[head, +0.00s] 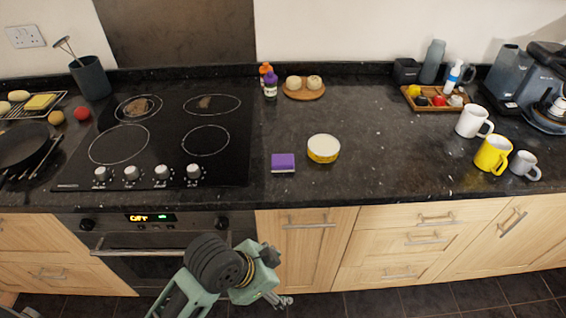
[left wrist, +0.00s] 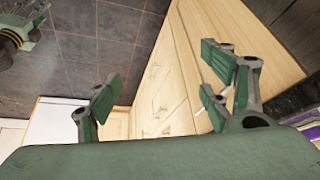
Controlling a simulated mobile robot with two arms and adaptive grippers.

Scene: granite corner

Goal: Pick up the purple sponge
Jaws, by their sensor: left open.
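The purple sponge (head: 283,161) lies on the dark granite counter (head: 390,150), right of the hob and close to the counter's front part. It has a pale lower layer. My left gripper (head: 283,300) is low in front of the cabinets, below the counter edge and below the sponge in the head view. In the left wrist view its fingers (left wrist: 165,95) are spread apart with nothing between them. My right gripper is not clearly seen.
A round yellow-and-white tub (head: 323,149) stands just right of the sponge. The black hob (head: 170,140) lies to the left. Bottles (head: 270,85) and a round wooden board (head: 304,93) are behind. Mugs (head: 492,154) stand at the right. Counter between tub and mugs is clear.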

